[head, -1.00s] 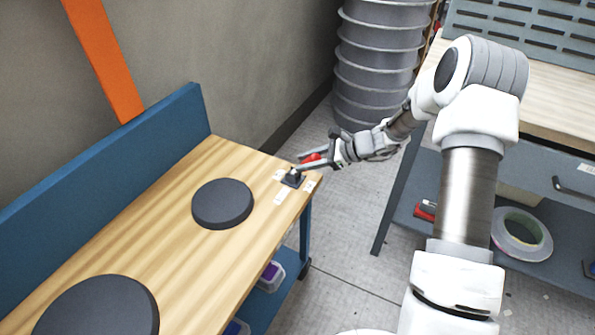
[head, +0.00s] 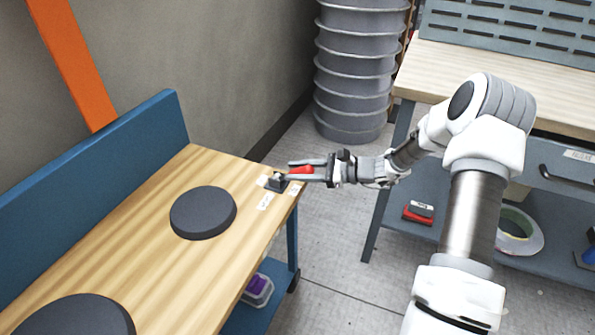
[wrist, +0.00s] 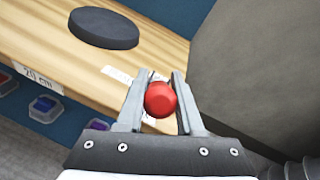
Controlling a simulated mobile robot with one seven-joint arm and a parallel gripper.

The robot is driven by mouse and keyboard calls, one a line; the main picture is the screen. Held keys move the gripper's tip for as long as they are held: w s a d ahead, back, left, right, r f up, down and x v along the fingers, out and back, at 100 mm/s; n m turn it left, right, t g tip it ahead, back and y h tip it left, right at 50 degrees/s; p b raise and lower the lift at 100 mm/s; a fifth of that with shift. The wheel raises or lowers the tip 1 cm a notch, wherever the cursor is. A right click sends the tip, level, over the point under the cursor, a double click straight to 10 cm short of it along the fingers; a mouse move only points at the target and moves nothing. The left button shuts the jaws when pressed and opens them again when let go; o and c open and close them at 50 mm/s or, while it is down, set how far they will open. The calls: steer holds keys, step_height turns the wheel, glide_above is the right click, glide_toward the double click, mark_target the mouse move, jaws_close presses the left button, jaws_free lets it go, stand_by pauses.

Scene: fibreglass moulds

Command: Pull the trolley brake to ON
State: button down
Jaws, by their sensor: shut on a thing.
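The brake lever has a red knob (wrist: 161,99), which sits between the two fingers of my gripper (wrist: 160,92) in the wrist view. My gripper (head: 291,172) is shut on it in the head view, where the red part (head: 301,170) shows between the fingers. The lever's dark base (head: 275,184) is fixed near the far right corner of the trolley's wooden top (head: 150,225). White labels (head: 265,201) lie around the base; their words are too small to read. The lower part of the lever is mostly hidden by the fingers.
Two dark round discs (head: 203,212) lie on the trolley top. A blue back panel (head: 110,165) stands along its left side. A grey ribbed duct (head: 355,75) stands behind. A workbench (head: 470,85) is at the right, with bare floor (head: 335,250) between.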

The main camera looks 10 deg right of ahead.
steer(key=shift+f, duration=0.1)
steer(key=c, duration=0.5)
jaws_free()
steer(key=shift+c, duration=0.2)
steer(key=shift+d, duration=0.1)
steer(key=p+v, duration=0.5)
steer(key=v, duration=1.2)
steer(key=shift+d, duration=0.1)
